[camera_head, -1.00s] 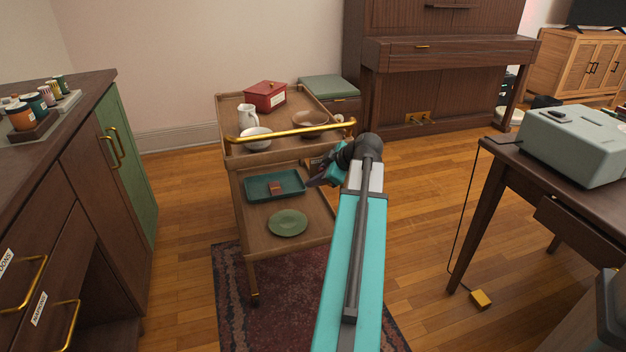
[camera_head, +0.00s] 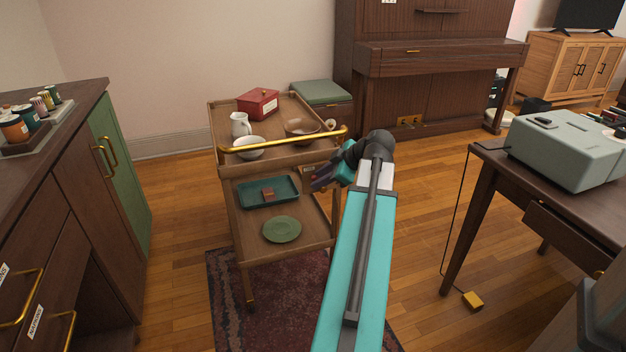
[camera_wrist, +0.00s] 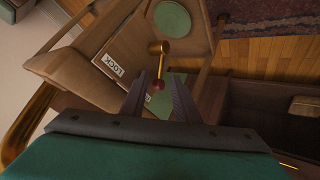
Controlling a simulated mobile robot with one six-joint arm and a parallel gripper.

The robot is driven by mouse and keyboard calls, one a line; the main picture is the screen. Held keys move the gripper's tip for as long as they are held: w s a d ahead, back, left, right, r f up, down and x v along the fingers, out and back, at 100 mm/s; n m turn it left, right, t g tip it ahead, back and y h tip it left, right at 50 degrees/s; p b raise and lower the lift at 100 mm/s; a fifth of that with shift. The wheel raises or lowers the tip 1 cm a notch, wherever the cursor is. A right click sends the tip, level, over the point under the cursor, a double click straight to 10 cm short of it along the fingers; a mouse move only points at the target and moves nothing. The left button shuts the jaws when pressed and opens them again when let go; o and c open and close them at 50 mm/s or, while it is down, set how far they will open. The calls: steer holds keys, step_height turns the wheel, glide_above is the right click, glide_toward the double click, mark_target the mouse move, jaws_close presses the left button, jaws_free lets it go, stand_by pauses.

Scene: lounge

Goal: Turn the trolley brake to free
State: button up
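The wooden trolley (camera_head: 222,172) has two shelves and a brass push bar (camera_head: 290,139). In the wrist view, the brake lever (camera_wrist: 159,48) is brass with a dark red knob (camera_wrist: 158,85). A white label reading LOCK (camera_wrist: 109,66) lies to the left of the lever. A green patch (camera_wrist: 180,106) shows partly behind my right finger; any writing on it is hidden. My gripper (camera_wrist: 160,88) is open, with one finger on each side of the knob; I cannot tell whether either touches it. In the head view, my gripper (camera_head: 320,180) is at the trolley's right side, and the lever is not clear there.
The trolley carries a red box (camera_head: 258,103), a white jug (camera_head: 240,125), bowls, a teal tray (camera_head: 247,196) and a green plate (camera_head: 282,229). A cabinet (camera_head: 85,190) stands left, a desk (camera_head: 487,153) right.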

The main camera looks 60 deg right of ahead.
steer(key=p+v, duration=0.1)
steer(key=v, duration=0.6)
stand_by(0.5)
